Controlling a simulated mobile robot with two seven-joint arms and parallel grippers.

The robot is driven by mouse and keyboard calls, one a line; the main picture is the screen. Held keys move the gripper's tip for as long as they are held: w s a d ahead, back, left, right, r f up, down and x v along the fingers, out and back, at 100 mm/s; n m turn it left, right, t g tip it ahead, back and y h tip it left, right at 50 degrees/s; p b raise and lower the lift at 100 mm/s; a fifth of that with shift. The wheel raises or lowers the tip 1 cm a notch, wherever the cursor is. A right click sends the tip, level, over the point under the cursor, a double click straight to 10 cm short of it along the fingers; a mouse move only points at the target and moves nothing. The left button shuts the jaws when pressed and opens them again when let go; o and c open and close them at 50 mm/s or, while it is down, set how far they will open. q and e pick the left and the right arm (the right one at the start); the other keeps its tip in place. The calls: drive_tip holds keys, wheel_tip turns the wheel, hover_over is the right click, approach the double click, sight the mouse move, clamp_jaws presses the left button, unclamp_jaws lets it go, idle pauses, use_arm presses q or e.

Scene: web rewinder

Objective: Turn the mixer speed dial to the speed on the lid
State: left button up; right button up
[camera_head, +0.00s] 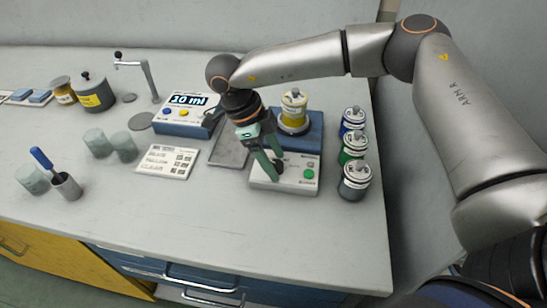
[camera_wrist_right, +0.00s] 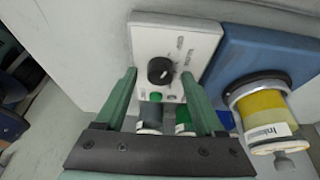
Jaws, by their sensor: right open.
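The mixer's white control box (camera_head: 262,182) stands at the front right of the bench, with a black dial (camera_wrist_right: 161,71) and a green button (camera_head: 308,174). The printed speed marks are too small to read. My right gripper (camera_head: 273,168) is open, over the box at the dial. In the right wrist view the dial appears between its two green fingers (camera_wrist_right: 159,74); I cannot tell whether they touch it. A yellow ink can (camera_head: 294,108) with a white-labelled lid stands on the blue mixer base (camera_head: 312,136); the lid's writing is unreadable. My left gripper is not in view.
Cups (camera_head: 124,147) stand further left. Bare bench lies in front.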

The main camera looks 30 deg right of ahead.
clamp_jaws()
idle(0.6)
